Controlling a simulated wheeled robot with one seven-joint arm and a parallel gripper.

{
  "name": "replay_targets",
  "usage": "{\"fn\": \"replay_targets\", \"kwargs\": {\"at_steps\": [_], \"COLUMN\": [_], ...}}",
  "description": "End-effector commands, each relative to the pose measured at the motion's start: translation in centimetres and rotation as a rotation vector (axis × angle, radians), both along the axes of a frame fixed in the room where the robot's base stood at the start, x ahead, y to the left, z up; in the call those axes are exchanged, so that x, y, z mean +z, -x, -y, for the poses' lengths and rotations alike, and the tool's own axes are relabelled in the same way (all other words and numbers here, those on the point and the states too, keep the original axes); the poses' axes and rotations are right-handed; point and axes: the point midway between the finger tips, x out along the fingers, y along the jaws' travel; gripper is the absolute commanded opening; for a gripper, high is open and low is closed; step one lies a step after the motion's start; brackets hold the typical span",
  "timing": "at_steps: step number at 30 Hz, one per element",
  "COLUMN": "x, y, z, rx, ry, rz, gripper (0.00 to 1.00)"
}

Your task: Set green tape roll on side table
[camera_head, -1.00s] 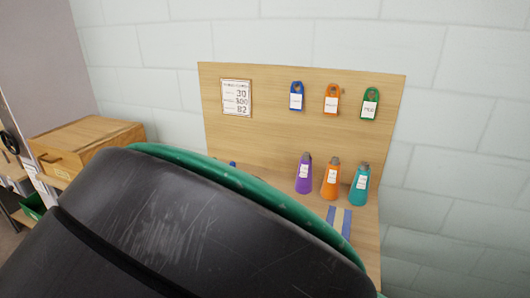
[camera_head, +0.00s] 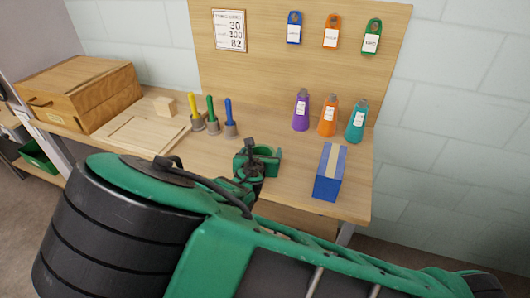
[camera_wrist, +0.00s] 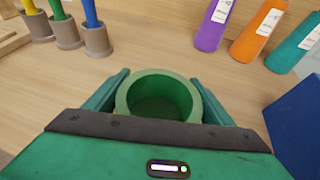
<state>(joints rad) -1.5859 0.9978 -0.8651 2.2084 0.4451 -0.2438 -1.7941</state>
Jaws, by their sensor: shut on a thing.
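The green tape roll (camera_head: 265,153) is a short, thick ring held upright, with its open hole facing up. My gripper (camera_head: 252,163) is shut on it over the wooden table (camera_head: 272,129). In the wrist view my two green fingers press the roll (camera_wrist: 163,76) from left and right. The roll is close to the tabletop; I cannot tell whether it touches. Whether this wooden table is the side table, I cannot tell. My arm hides the table's near left part.
A blue box (camera_head: 329,172) with a tan stripe stands right of the roll. Purple (camera_head: 301,112), orange (camera_head: 327,117) and teal (camera_head: 355,122) bottles stand behind. Cylinders with coloured rods, a flat board and a wooden chest (camera_head: 85,92) are left. A wooden back panel (camera_head: 262,62) rises behind.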

Motion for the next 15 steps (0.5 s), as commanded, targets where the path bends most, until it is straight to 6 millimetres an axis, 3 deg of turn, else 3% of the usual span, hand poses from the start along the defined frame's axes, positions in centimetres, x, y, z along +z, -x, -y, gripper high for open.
{"fn": "replay_targets", "kwargs": {"at_steps": [14, 15], "x": [-0.92, -0.93], "y": [-0.04, -0.03], "z": [0.09, 0.09], "rx": [-0.001, -0.001], "ry": [-0.001, -0.001], "rz": [0.000, 0.000], "gripper": [0.52, 0.84]}}
